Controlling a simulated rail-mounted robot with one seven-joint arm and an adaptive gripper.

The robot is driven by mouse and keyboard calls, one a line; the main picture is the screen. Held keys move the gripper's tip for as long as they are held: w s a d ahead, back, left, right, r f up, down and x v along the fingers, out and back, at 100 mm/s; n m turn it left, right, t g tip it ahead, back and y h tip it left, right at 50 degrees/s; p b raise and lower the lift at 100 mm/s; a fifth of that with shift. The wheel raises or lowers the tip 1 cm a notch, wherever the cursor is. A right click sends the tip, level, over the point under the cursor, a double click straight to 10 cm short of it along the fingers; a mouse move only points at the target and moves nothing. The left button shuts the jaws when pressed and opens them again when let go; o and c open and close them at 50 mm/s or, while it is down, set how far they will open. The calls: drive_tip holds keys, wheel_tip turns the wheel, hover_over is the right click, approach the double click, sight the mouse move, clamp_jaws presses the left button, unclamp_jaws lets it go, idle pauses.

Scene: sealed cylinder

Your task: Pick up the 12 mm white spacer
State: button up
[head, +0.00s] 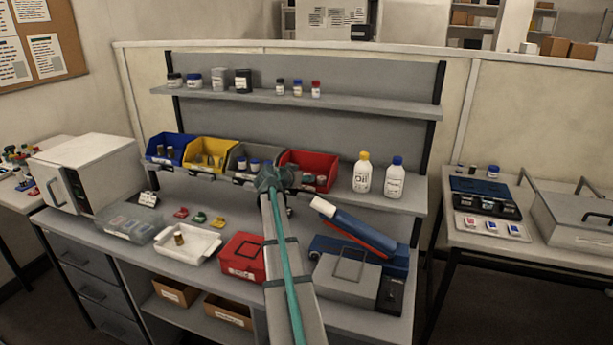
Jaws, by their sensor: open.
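I cannot make out a white spacer in the head view; small parts here are too small to tell. My gripper (273,177) is at the far end of my arm, in front of the grey bin (238,176) and the red bin (325,184). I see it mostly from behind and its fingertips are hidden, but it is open. I see nothing held in it.
A blue bin (153,158) and yellow bin (200,168) stand left on the low shelf; bottles (362,172) stand right. On the bench are a clear case (130,226), a white tray (208,250), a red box (243,275) and a blue device (340,225).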

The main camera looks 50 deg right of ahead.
drive_tip(key=c, duration=0.5)
drive_tip(key=shift+c, duration=0.2)
drive_tip(key=shift+r, duration=0.1)
